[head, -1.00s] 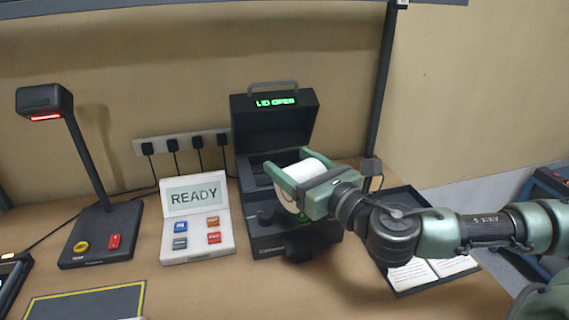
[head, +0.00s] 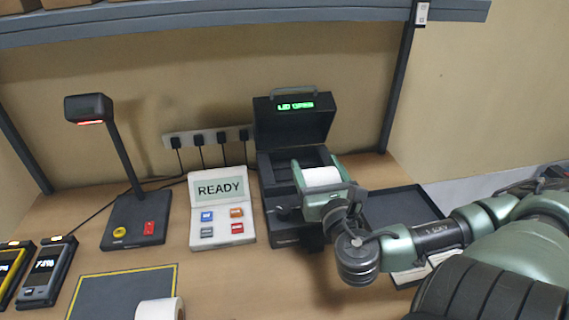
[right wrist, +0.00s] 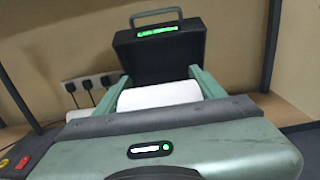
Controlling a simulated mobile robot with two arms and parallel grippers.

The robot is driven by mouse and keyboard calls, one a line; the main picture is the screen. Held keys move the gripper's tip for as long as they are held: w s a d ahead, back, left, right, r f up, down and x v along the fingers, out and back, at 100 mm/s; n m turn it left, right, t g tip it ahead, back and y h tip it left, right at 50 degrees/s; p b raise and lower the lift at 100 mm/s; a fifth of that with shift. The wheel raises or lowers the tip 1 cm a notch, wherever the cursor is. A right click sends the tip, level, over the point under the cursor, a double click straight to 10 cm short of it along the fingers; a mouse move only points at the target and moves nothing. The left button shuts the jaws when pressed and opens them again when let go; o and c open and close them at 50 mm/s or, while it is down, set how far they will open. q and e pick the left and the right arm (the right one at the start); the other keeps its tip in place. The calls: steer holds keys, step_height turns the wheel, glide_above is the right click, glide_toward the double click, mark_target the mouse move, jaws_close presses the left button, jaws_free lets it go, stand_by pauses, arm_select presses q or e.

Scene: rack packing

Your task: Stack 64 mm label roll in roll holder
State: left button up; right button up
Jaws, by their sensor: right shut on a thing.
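My right gripper (head: 321,174) is shut on a white label roll (head: 321,178), with one finger at each end of it. The roll is held over the front of the open label printer, whose raised lid (head: 293,124) shows green text that seems to read "LID OPEN". The roll holder inside the printer (head: 278,170) is partly hidden by the gripper. In the right wrist view the roll (right wrist: 159,95) lies between the two green fingers, in front of the raised lid (right wrist: 160,58). My left gripper is not in view.
A "READY" button panel (head: 221,228) and a scanner stand (head: 133,222) are left of the printer. A dark tray (head: 400,206) lies to its right.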

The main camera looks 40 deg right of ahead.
steer(key=p+x, duration=0.2)
steer(key=x, duration=1.8)
steer(key=f, duration=0.6)
steer(key=shift+s+f, duration=0.1)
steer(key=shift+s, duration=0.3)
steer(key=shift+w+d+f, duration=0.1)
steer(key=shift+w+f, duration=0.05)
steer(key=shift+w, duration=0.05)
steer(key=shift+f, duration=0.2)
